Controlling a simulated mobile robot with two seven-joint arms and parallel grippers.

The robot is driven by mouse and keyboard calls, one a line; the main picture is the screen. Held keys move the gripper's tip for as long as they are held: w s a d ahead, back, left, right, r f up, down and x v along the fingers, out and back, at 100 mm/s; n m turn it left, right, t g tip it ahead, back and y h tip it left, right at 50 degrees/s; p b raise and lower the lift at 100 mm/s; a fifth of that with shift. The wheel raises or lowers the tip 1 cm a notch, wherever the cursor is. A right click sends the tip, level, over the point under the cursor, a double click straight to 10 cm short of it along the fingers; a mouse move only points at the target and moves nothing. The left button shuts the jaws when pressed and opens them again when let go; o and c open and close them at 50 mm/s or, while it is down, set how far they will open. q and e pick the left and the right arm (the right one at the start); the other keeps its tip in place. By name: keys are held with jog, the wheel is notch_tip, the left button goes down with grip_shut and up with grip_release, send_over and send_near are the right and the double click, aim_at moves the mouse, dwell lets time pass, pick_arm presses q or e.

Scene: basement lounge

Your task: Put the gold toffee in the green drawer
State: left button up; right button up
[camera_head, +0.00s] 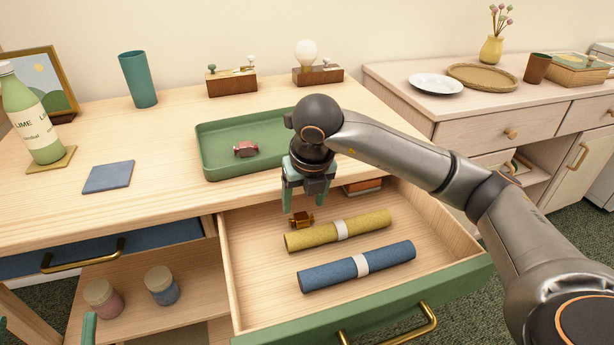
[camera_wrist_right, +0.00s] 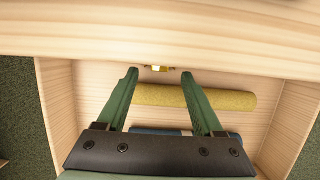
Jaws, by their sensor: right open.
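The gold toffee (camera_head: 301,220) lies on the floor of the open green drawer (camera_head: 370,318), near its back left, beside a yellow roll. It also shows in the right wrist view (camera_wrist_right: 158,68), just beyond the fingertips and partly hidden by the tabletop edge. My right gripper (camera_head: 304,203) is open and empty, pointing down above the toffee at the back of the drawer. Green tips at the lower left edge of the head view look like part of my left gripper (camera_head: 46,325), mostly out of frame.
The drawer holds a yellow roll (camera_head: 338,231), a blue roll (camera_head: 357,266) and a partly hidden orange-topped item (camera_head: 362,187). A green tray (camera_head: 222,165) with a red toffee (camera_head: 246,149) stands on the table behind. The blue drawer (camera_head: 150,246) at left is shut.

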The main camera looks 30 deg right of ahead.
pick_arm(q)
notch_tip(320, 180, down, 8)
jog(key=w+n+g+y+p, duration=0.1)
jog(key=w+n+g+y, duration=0.1)
jog(key=g+y, duration=0.1)
jog(key=shift+a+f+n, duration=0.25)
jog(key=shift+a+n, duration=0.1)
jog(key=shift+n, duration=0.05)
pick_arm(e)
jog(key=v, duration=0.7)
